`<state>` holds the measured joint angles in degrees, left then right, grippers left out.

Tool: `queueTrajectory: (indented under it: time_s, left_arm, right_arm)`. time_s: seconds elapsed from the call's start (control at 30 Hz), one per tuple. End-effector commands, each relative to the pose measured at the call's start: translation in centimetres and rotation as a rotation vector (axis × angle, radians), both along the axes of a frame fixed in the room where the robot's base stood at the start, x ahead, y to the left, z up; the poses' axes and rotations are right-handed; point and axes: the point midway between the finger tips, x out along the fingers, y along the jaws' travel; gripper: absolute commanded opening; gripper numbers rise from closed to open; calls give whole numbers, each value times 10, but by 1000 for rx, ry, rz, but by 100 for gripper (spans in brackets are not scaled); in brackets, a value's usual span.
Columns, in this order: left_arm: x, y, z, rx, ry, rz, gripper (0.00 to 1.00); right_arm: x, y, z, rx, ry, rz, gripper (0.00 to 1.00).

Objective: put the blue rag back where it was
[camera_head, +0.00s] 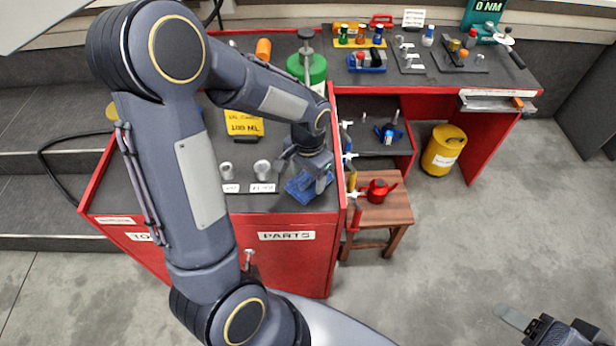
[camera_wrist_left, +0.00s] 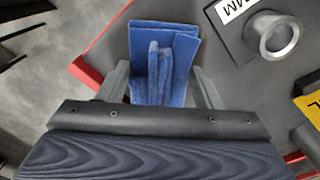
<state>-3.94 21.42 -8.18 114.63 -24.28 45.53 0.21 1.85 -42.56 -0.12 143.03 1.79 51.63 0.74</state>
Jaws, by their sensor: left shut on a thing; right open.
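The blue rag (camera_head: 303,187) is at the front right corner of the dark top of the red parts cabinet in the head view. In the left wrist view the folded blue rag (camera_wrist_left: 163,62) sits between the fingers, bunched in the middle. My left gripper (camera_head: 314,172) is shut on it from above. It also shows in the left wrist view (camera_wrist_left: 158,88). Whether the rag touches the cabinet top I cannot tell. My right gripper (camera_head: 548,332) is at the lower right edge of the head view, open and partly cut off, far from the rag.
Metal sockets (camera_head: 262,170) with white labels stand left of the rag. A yellow sign (camera_head: 244,123) and a green canister (camera_head: 307,68) stand further back. A wooden stool (camera_head: 392,210) with a red oil can (camera_head: 378,190) is to the right. A yellow drum (camera_head: 443,150) stands beyond.

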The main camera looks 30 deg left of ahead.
Motion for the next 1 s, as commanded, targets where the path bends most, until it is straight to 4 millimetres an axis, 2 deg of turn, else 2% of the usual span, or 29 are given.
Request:
queueTrajectory:
  time_s: [0.1, 0.47, 0.5, 0.63, 0.9, 1.0]
  left_arm:
    - [0, 0, -9, 0, 1, 0, 38]
    - [0, 0, -14, 0, -1, 0, 38]
    - [0, 0, -12, 0, -1, 0, 63]
    - [0, 0, -12, 0, -1, 0, 80]
    - [0, 0, -12, 0, -1, 0, 81]
    - [0, 0, -6, 0, -2, 0, 81]
  right_arm:
    - [0, 0, -1, 0, 0, 0, 61]
    - [0, 0, -5, 0, 0, 0, 61]
    - [0, 0, -4, 0, 0, 0, 61]
    - [0, 0, -3, 0, 0, 0, 61]
    - [0, 0, -3, 0, 0, 0, 61]
    - [0, 0, 2, 0, 0, 0, 61]
